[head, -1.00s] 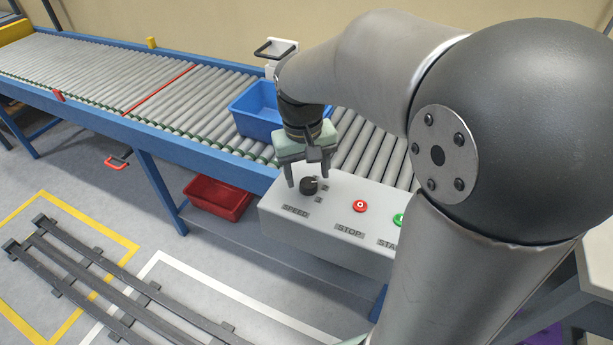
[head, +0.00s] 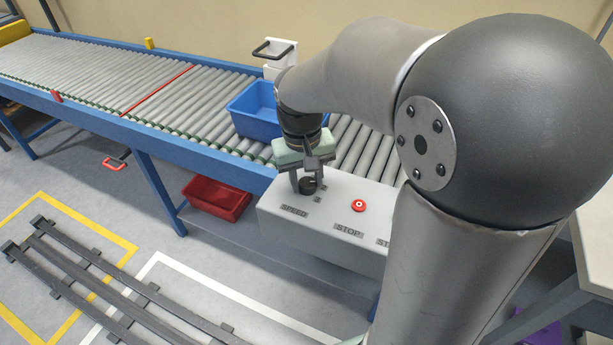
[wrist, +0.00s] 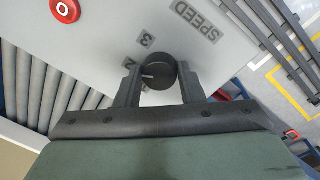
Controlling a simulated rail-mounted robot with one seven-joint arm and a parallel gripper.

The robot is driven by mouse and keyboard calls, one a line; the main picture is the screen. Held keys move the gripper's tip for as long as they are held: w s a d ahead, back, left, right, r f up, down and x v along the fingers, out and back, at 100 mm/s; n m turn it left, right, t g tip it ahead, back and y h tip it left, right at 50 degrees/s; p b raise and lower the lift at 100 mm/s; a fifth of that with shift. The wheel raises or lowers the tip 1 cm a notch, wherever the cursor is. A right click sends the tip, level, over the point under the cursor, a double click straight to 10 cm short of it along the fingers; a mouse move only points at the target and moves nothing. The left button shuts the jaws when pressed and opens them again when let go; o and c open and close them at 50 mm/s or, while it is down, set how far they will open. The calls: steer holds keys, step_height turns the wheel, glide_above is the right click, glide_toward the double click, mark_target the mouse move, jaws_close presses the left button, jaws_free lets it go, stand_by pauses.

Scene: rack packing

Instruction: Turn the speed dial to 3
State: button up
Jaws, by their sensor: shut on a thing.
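The black speed dial (head: 308,185) sits on the top of the grey control box (head: 275,215), above the SPEED label (head: 294,211). It also shows in the wrist view (wrist: 158,72), with a pale pointer line on it pointing toward the left, near the printed 2 (wrist: 130,80). The printed 3 (wrist: 147,40) is above and left of the dial there. My gripper (head: 309,186) is shut on the dial, one finger on each side of it. Any marking under my gripper is hidden.
A red STOP button (head: 359,205) is on the same box, right of the dial. Behind are the roller conveyor (head: 90,75) and a blue bin (head: 254,115). A red bin (head: 217,198) is under the conveyor. My arm hides the box's right end.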

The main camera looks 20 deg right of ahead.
mark_target(302, 179)
steer(key=m+p, duration=0.1)
steer(key=m, duration=0.4)
steer(key=shift+r+m+p, duration=0.1)
steer(key=shift+m+p, duration=0.25)
steer(key=shift+m, duration=0.05)
steer(key=shift+w+m+g+p, duration=0.15)
steer(key=shift+m+g+p, duration=0.3)
steer(key=shift+m, duration=2.05)
steer(key=o, duration=1)
step_height(302, 179, up, 17)
steer(key=p, duration=0.2)
steer(key=shift+w+a+r, duration=0.15)
steer(key=shift+w+a, duration=0.15)
steer(key=shift+w, duration=0.15)
